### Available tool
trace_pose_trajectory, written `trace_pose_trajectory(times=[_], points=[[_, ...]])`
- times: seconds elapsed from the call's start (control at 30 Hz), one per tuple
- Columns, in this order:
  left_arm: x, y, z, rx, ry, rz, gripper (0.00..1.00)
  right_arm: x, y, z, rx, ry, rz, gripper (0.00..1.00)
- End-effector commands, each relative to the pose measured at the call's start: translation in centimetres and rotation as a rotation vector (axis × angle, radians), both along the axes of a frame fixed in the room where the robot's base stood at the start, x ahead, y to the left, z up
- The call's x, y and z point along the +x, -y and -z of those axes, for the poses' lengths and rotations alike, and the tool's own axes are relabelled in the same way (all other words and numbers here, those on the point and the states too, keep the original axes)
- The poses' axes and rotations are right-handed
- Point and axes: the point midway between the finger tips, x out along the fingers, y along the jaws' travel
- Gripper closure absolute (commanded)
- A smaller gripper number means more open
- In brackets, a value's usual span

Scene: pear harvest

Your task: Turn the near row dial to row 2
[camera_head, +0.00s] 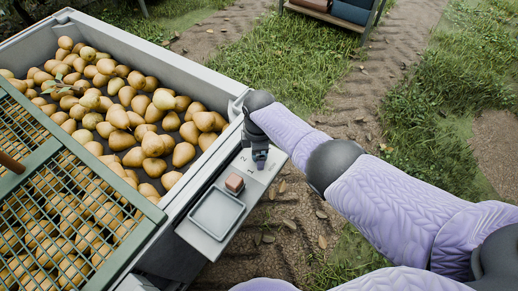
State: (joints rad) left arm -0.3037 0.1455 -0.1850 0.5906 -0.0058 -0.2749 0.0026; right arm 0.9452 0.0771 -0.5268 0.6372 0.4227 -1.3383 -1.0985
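My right arm comes in from the right. Its gripper (260,160) points down at the far end of a light grey panel (252,178) on the side of the pear bin. Small dark markings show on the panel just left of the fingers. The row dial cannot be made out; the gripper covers that part of the panel. Whether the fingers touch or grip anything there cannot be told. My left gripper is not in view.
A brown block (235,184) and a shallow grey tray (216,212) are on the panel, nearer than the gripper. The grey bin (190,68) holds many pears (130,105), partly under a green mesh frame (150,212). A cart (325,17) stands on the grass behind.

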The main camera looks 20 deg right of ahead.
Motion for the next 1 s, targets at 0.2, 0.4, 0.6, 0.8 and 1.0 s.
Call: trace_pose_trajectory(times=[0.2,0.4,0.6,0.8,1.0], points=[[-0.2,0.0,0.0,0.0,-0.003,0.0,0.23,0.0,0.0,0.0,0.0,0.001,0.0,0.04],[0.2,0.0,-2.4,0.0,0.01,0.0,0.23,0.1,0.0,-3.5,0.0,0.007,0.0,0.04],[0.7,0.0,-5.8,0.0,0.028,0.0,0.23,0.1,0.0,-8.6,0.0,0.006,0.001,0.04],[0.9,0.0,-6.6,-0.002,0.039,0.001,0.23,0.1,0.0,-10.1,0.0,0.001,0.0,0.04],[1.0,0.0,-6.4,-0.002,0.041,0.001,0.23,0.0,0.0,-9.9,0.0,0.0,0.0,0.04]])
